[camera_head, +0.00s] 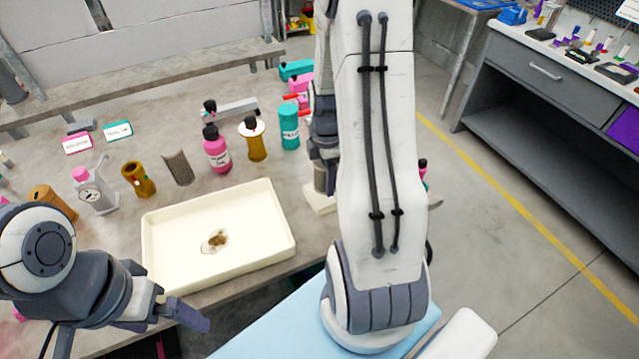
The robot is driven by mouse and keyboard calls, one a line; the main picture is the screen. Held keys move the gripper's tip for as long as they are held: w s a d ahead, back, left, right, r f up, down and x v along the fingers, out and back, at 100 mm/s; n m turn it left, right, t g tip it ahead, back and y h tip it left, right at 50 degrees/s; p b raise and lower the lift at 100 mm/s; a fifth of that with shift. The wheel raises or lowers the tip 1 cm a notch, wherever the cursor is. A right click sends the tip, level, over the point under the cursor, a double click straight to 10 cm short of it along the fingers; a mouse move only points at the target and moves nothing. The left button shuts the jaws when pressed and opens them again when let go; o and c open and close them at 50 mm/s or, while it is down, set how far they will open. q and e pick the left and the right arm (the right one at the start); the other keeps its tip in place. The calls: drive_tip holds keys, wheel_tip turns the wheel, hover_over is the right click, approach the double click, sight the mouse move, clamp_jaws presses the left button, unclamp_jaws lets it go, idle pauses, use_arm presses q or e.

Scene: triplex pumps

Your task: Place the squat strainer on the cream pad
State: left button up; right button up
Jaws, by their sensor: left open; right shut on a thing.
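My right gripper (324,156) is shut on a small grey-brown cylinder, the squat strainer (322,180), at the right side of the table. The cream pad (318,205) lies just under it, partly covered by my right arm. The strainer is upright, its lower end over or on the pad; I cannot tell whether they touch. My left gripper (180,308) is open and empty at the lower left, near the front of the cream tray.
A cream tray (270,195) with a brown stain stands at the table's front. Behind it are a taller mesh cylinder (178,168), a brass fitting (138,179), a pink bottle (217,152), an amber bottle (256,145) and a teal can (289,127). My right arm hides the table's right end.

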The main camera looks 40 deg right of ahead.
sight(318, 195)
drive_tip(key=shift+w+a+f, duration=0.1)
drive_tip(key=shift+w+f, duration=0.2)
drive_tip(key=shift+w, duration=0.25)
drive_tip(key=shift+w+a+f, duration=0.1)
drive_tip(key=shift+w+f, duration=0.15)
drive_tip(key=shift+w, duration=0.25)
drive_tip(key=shift+w+f, duration=0.1)
drive_tip(key=shift+f, duration=0.2)
drive_tip(key=shift+f+p, duration=0.3)
drive_tip(key=shift+f, duration=1.5)
drive_tip(key=shift+f, duration=0.2)
drive_tip(key=o, duration=1.3)
drive_tip(key=shift+o, duration=0.2)
drive_tip(key=shift+r, duration=0.15)
